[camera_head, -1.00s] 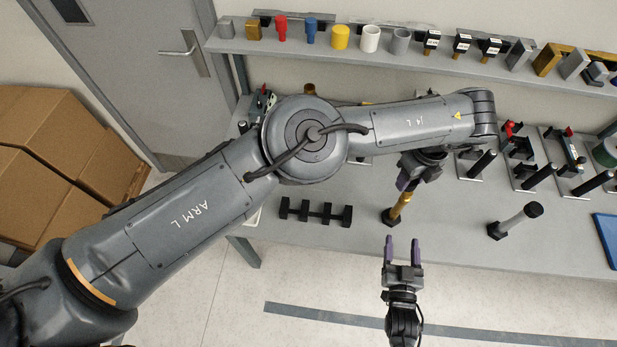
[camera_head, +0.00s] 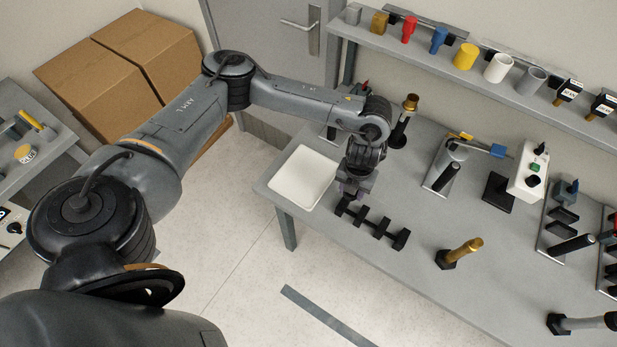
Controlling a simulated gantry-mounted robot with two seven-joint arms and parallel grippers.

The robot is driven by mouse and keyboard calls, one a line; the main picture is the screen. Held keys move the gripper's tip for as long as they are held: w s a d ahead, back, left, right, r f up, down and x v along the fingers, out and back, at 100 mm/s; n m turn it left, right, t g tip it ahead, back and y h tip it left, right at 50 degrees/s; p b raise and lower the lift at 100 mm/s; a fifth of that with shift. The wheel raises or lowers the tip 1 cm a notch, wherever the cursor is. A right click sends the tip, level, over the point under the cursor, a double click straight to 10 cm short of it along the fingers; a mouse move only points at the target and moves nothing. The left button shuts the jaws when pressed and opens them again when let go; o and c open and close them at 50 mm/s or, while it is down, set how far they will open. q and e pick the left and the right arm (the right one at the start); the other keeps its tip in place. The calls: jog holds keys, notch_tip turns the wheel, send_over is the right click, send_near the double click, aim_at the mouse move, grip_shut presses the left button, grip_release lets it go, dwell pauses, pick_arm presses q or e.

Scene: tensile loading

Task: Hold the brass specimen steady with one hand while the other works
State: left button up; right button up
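The brass specimen (camera_head: 466,248) stands tilted in a small black base (camera_head: 445,260) on the grey bench, with no gripper touching it. My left gripper (camera_head: 355,188) points down, well to the left of the specimen and just behind a black holder with several blocks (camera_head: 380,228). Its fingers are seen from above, close to the holder's left end, and their gap is not clear. I cannot tell whether they touch the holder. My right gripper is out of view.
A white tray (camera_head: 303,178) lies at the bench's left end. A brass-topped black post (camera_head: 407,112) stands behind my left gripper. A white control box (camera_head: 528,172) and fixtures stand at the back right. A grey cylinder (camera_head: 585,323) lies at front right. Bench around the specimen is clear.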

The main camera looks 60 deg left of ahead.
pick_arm(q)
jog(key=s+a, duration=0.2)
jog(key=a, duration=0.4)
jog(key=b, duration=0.4)
send_over(305, 177)
jog(key=shift+m, duration=0.4)
notch_tip(305, 177, down, 6)
jog(key=shift+r, duration=0.25)
jog(key=shift+f, duration=2.05)
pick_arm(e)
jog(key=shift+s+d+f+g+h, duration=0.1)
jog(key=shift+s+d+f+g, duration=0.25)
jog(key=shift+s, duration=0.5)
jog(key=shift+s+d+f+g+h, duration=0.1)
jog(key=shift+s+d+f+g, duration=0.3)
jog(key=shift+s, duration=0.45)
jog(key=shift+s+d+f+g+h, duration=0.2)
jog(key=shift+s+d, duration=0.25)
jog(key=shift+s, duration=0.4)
pick_arm(q)
jog(key=shift+f, duration=0.1)
jog(key=o, duration=1.2)
jog(key=shift+c, duration=0.2)
